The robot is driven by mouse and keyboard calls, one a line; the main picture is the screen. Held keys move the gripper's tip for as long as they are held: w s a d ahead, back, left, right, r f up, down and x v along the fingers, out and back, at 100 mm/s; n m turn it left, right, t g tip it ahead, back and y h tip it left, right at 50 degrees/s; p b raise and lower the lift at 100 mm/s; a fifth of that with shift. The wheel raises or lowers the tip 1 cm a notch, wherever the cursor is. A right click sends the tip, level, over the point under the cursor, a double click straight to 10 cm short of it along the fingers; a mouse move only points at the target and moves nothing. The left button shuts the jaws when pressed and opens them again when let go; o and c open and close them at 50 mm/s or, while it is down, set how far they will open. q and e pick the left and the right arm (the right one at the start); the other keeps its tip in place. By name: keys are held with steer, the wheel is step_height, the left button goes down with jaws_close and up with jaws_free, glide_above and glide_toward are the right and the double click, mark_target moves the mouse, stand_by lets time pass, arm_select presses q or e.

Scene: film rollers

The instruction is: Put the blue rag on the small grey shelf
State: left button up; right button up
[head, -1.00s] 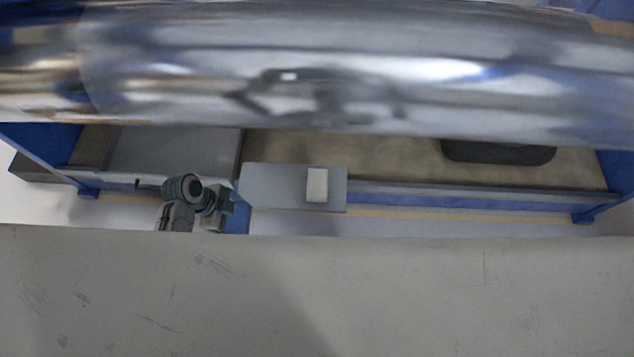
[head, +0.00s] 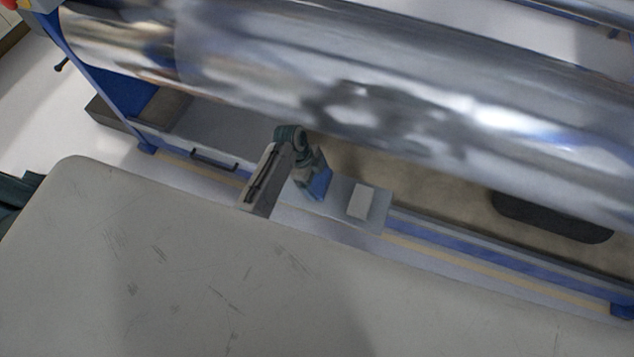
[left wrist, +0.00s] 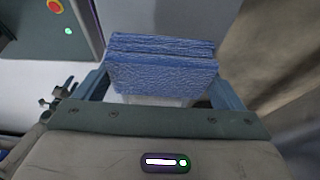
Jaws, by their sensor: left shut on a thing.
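A folded blue rag (left wrist: 163,66) is held between the fingers of my left gripper (left wrist: 165,92) in the left wrist view. In the head view the left gripper (head: 312,182) hangs at the left end of the small grey shelf (head: 378,207), with the blue rag (head: 320,184) at its tip. The gripper partly hides the shelf's left end. I cannot tell whether the rag touches the shelf. My right gripper is not in view.
A white block (head: 362,201) lies on the small shelf, right of the gripper. A large shiny film roller (head: 420,110) spans above and behind it. A dark oblong thing (head: 553,216) lies under the roller at right.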

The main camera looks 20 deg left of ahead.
mark_target(317, 184)
arm_select(q)
steer(key=shift+f, duration=1.8)
steer(key=o, duration=0.9)
steer(key=shift+c, duration=0.2)
steer(key=v, duration=1.2)
